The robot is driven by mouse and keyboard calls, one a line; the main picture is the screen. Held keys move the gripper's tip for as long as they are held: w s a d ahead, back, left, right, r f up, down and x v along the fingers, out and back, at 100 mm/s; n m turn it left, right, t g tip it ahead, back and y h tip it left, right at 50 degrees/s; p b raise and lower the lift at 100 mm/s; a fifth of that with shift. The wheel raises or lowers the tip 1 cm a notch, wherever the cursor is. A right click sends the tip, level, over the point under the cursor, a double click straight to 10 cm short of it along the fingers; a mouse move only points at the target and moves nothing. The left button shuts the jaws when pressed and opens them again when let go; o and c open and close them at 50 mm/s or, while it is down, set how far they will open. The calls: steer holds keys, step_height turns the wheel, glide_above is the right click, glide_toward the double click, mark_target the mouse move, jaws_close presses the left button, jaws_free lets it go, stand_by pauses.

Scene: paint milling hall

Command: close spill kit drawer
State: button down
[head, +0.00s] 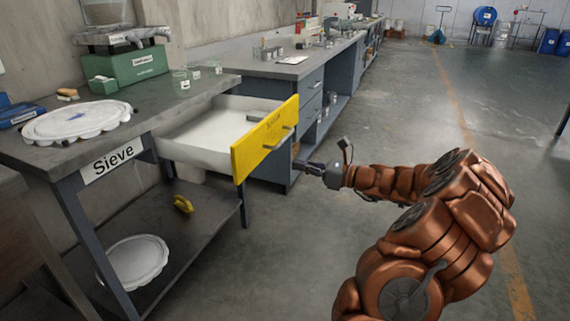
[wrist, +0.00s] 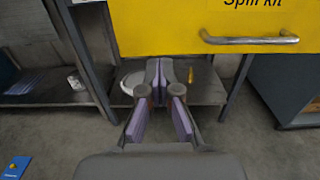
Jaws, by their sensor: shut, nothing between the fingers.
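The spill kit drawer (head: 200,138) is pulled well out from under the sieve bench, in the head view. Its yellow front (head: 264,140) faces right and has a metal bar handle (head: 279,137). In the wrist view the yellow front (wrist: 170,26) carries the words "Spill kit", and the handle (wrist: 250,39) is at upper right. My gripper (head: 300,164) is shut and empty, just right of and a little below the front. In the wrist view my gripper (wrist: 160,68) shows below the drawer's lower edge. I cannot tell whether it touches the front.
The sieve bench (head: 105,183) has a lower shelf with a white round lid (head: 133,262) and a yellow item (head: 183,204). A grey-blue cabinet bench (head: 312,80) stands behind the drawer. The floor (head: 420,100) to the right is open.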

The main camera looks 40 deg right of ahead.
mark_target(252, 154)
steer(key=b+x, duration=0.2)
steer(key=x, duration=1.1)
steer(key=shift+s+b, duration=0.1)
steer(key=shift+b, duration=0.25)
steer(key=shift+r, duration=0.1)
